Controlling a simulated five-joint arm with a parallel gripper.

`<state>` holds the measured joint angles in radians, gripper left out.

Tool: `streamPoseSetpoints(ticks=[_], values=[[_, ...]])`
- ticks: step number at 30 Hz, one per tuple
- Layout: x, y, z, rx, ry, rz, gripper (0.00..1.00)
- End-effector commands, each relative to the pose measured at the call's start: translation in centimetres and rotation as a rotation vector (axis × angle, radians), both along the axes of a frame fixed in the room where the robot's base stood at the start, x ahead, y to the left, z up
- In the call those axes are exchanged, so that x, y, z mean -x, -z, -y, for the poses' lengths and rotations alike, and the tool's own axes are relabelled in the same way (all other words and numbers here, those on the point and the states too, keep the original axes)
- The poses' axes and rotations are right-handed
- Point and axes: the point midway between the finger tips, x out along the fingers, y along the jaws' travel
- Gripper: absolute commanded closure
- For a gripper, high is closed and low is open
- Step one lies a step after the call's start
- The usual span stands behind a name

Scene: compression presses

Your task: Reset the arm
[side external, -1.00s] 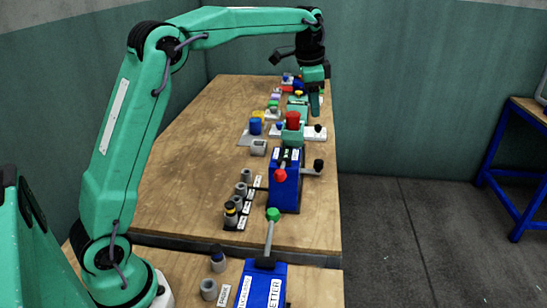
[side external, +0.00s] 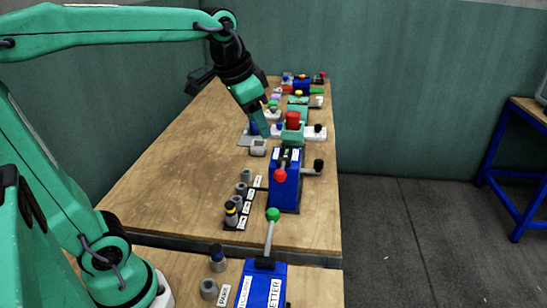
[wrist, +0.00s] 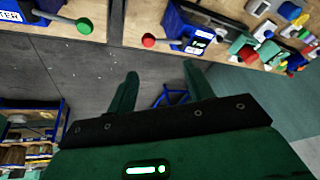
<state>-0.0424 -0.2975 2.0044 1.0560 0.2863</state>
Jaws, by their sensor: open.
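My green arm reaches in from the left in the side external view. My gripper (side external: 262,122) is tilted down above the far part of the wooden bench (side external: 165,165), in front of the blue cup in that view. In the wrist view, my gripper's two green fingers (wrist: 158,85) stand apart with nothing between them. Beyond them lie the grey floor and the bench edge.
A blue press with a red-knobbed lever (side external: 285,185) stands mid-bench. A nearer blue press (side external: 262,285) has a green-knobbed lever. Grey cylinders (side external: 238,205) line up left of the mid press. A blue-framed table (side external: 515,170) stands right; the bench's left side is clear.

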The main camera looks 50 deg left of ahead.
Motion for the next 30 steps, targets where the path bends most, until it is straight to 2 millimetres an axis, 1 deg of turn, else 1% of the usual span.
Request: streamPoseSetpoints(ticks=[1,5,9,15,18,21,30], values=[[1.2,0.3,0.2,0.008,-0.016,0.010,0.48],[3.9,1.4,0.6,0.031,-0.062,0.036,0.48],[6.7,2.9,0.9,0.057,-0.114,0.063,0.48],[10.0,5.3,1.3,0.093,-0.177,0.096,0.48],[11.1,6.2,1.4,0.107,-0.198,0.106,0.48],[11.6,6.7,1.4,0.115,-0.211,0.113,0.48],[11.9,7.1,1.5,0.119,-0.218,0.115,0.48]])
